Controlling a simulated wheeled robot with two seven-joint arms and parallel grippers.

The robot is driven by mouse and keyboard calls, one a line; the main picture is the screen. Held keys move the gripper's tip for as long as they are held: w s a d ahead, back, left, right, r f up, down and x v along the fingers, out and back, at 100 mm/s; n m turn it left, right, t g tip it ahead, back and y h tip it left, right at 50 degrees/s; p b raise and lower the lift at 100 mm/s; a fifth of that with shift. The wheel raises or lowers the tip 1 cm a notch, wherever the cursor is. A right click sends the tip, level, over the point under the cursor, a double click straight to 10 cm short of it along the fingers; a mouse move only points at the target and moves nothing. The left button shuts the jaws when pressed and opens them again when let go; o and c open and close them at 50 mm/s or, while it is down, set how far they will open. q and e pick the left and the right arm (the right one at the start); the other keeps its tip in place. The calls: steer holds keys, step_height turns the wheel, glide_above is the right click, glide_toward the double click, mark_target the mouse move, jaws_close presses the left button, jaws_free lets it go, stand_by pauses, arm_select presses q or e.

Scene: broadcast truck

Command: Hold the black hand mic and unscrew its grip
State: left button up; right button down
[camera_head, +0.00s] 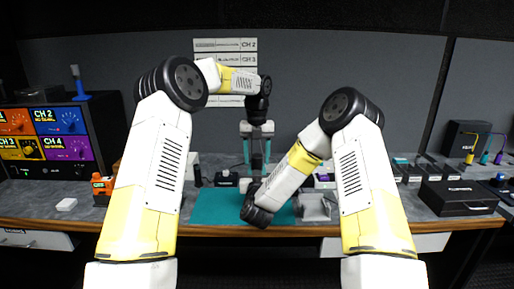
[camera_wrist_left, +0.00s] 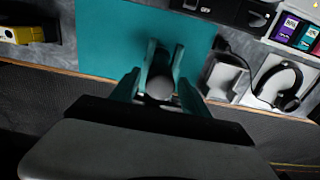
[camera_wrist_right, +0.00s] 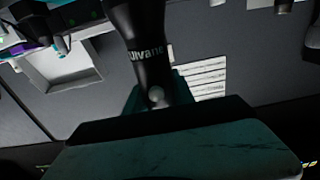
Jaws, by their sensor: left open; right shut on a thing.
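The black hand mic shows large in the right wrist view (camera_wrist_right: 148,75), with white lettering on its body. My right gripper (camera_wrist_right: 158,98) is shut on it. In the head view, the right hand is hidden behind my right forearm, low over the teal mat (camera_head: 207,208). My left gripper (camera_head: 257,150) points straight down above the mat, fingers open. In the left wrist view, its teal fingers (camera_wrist_left: 164,62) stand on either side of a grey round end (camera_wrist_left: 160,88), seemingly the mic's top. I cannot tell whether they touch it.
A headset (camera_wrist_left: 287,92) and a grey stand (camera_wrist_left: 228,75) are right of the mat. A black case (camera_head: 458,197) sits at the right. The desk's front edge runs close below the mat.

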arm_select(q)
steer(key=shift+f, duration=0.8)
